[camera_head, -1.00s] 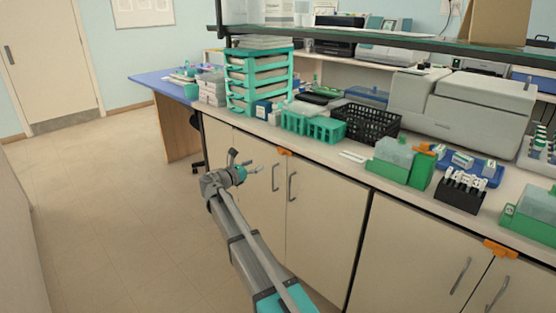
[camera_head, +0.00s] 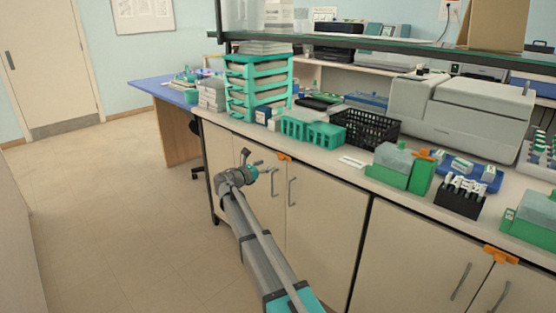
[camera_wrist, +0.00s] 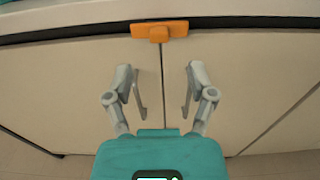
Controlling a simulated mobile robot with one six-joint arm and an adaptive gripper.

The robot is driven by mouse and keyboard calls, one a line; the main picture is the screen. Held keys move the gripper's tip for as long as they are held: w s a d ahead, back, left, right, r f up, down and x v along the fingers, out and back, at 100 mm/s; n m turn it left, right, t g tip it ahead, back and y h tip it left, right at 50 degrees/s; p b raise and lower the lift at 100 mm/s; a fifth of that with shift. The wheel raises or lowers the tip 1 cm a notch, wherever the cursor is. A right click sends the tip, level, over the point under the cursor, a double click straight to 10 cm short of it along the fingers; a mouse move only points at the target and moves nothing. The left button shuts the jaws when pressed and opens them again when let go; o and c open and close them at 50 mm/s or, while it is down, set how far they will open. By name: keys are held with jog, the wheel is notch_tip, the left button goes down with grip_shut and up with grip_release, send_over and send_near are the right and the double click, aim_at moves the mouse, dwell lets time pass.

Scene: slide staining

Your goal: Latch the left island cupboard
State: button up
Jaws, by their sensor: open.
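The left island cupboard has two beige doors, the left one (camera_head: 235,165) and the right one (camera_head: 325,215), both flush with the front, each with a grey bar handle beside the seam. An orange latch (camera_head: 284,156) sits at the top of the seam under the counter edge. In the wrist view the latch (camera_wrist: 160,30) is a wide bar across the seam with a small block at its middle. My gripper (camera_wrist: 160,76) is open and empty, below the latch and roughly centred on the seam. Its fingers partly hide the handles. In the head view my gripper (camera_head: 262,168) is left of the handles.
The counter above holds green racks (camera_head: 312,132), a black basket (camera_head: 372,125) and a teal drawer stack (camera_head: 258,85). A second orange latch (camera_head: 500,255) is on the right cupboard. The floor (camera_head: 110,200) to the left is clear.

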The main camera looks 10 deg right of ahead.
aim_at(280, 158)
jog(key=x, duration=0.8)
